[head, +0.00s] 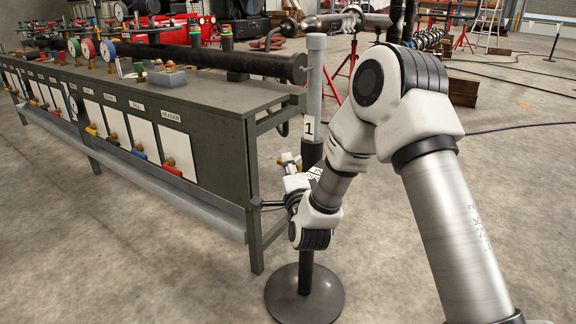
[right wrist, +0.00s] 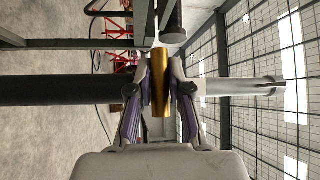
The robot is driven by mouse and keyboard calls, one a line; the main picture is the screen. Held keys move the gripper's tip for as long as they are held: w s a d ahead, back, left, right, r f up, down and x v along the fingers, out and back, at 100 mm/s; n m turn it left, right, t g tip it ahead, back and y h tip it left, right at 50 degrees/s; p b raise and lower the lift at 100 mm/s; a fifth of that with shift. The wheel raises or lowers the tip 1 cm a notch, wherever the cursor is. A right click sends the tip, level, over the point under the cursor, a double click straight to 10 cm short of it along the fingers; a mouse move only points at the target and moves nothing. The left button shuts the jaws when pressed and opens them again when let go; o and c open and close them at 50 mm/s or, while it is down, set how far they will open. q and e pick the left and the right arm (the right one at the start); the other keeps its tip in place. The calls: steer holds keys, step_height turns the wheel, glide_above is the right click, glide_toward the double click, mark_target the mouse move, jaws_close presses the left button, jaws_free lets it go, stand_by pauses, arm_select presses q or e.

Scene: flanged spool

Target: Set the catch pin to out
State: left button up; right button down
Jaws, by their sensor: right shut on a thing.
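The stand is an upright post with a pale grey upper tube (head: 315,75), a dark lower tube and a round dark base (head: 305,292). My right gripper (head: 291,163) is at the post, below the tag marked 1 (head: 308,127). In the right wrist view, my right gripper (right wrist: 161,72) is shut on a brass-coloured catch pin (right wrist: 161,85). The dark tube (right wrist: 55,91) lies to the left of the fingers and the pale tube (right wrist: 245,87) to the right. The pin's seat is hidden. My left gripper is out of view.
A long grey bench (head: 235,155) with labelled panels, valves and gauges stands close left of the post. A thick dark pipe (head: 200,55) runs along its top. Red stands and cables lie behind. The concrete floor in front is clear.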

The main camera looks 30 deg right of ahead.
steer(key=c, duration=1.1)
jaws_free()
steer(key=shift+a, duration=0.1)
steer(key=v, duration=1.2)
